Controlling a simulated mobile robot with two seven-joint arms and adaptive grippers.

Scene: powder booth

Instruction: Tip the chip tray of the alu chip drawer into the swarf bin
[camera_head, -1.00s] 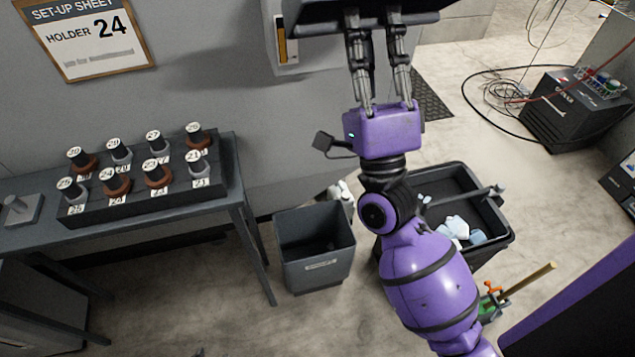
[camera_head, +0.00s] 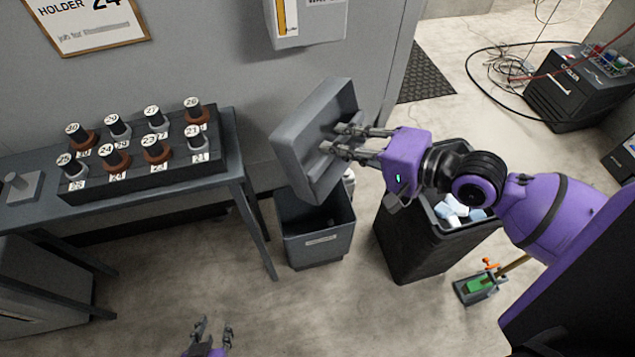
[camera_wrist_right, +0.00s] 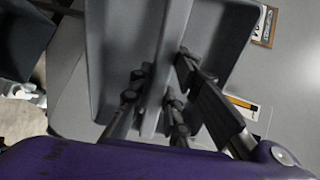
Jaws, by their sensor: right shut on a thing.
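My right gripper (camera_head: 345,142) is shut on the grey chip tray (camera_head: 290,128). The tray is steeply tilted above the swarf bin (camera_head: 318,254), a grey open bin with a label on its front. No chips can be made out in the tray. My left gripper (camera_head: 214,332) shows at the bottom edge with its fingers apart, empty.
A table (camera_head: 235,150) with a rack of numbered tool holders (camera_head: 140,190) stands at left. A black bin (camera_head: 405,240) with pale crumpled pieces stands right of the swarf bin. Floor in front is clear.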

